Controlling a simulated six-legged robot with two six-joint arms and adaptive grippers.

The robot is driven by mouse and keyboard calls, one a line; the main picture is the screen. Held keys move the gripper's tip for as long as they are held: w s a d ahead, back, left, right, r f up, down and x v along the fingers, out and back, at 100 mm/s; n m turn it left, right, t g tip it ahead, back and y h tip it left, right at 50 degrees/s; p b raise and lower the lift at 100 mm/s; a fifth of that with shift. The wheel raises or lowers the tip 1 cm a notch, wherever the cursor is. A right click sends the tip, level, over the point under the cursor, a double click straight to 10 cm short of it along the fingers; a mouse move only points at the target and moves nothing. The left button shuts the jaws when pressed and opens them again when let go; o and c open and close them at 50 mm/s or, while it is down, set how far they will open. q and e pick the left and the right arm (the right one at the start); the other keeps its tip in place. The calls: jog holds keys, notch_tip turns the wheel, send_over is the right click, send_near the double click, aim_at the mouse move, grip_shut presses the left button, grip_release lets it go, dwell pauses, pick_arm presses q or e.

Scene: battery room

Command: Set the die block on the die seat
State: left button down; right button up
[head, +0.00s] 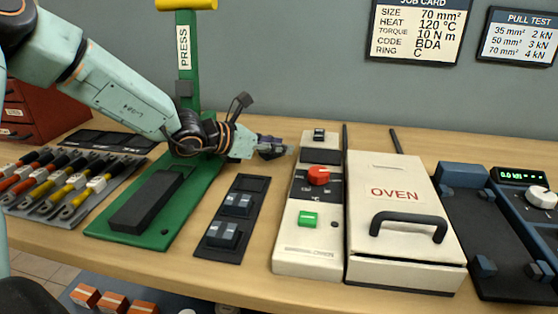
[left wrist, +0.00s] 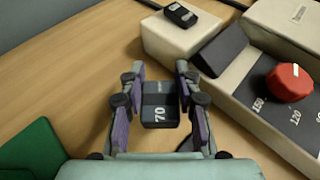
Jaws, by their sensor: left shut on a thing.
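The die block (left wrist: 160,103) is dark, with a white 70 on its face. It sits between the fingers of my left gripper (left wrist: 158,100), which is shut on it. In the head view my left gripper (head: 272,150) is above the bench, between the green press base and the white heater box; the block hardly shows there. The press base (head: 180,222) carries a long dark block (head: 147,203). Its rear part is partly hidden by my arm, and I cannot clearly make out the die seat. My right gripper is not in view.
A dark rack (head: 216,252) holds paired blocks, with its rear slot empty. The heater box (head: 308,262) has a red knob (head: 318,175); an oven (head: 400,190) stands to its right. Cables with lugs (head: 60,185) lie left. The green press column (head: 188,60) rises behind my arm.

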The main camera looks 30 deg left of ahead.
aim_at(278, 166)
pick_arm(q)
jog(key=shift+s+d+f+b, duration=0.1)
jog(key=shift+f+b, duration=0.15)
jog(key=shift+f, duration=0.35)
jog(key=shift+s+d+f+b, duration=0.1)
jog(key=shift+f+b, duration=0.1)
jog(key=shift+f, duration=0.35)
jog(key=shift+w+d+f, duration=0.1)
jog(key=shift+w+f, duration=0.05)
jog(key=shift+f, duration=0.15)
jog(key=shift+w+f, duration=0.1)
jog(key=shift+w, duration=0.05)
jog(key=shift+s+b, duration=0.25)
jog(key=shift+b, duration=0.05)
jog(key=c, duration=1.3)
grip_release()
jog(key=shift+f, duration=0.1)
jog(key=shift+o, duration=0.4)
jog(key=shift+w, duration=0.2)
jog(key=shift+s, duration=0.1)
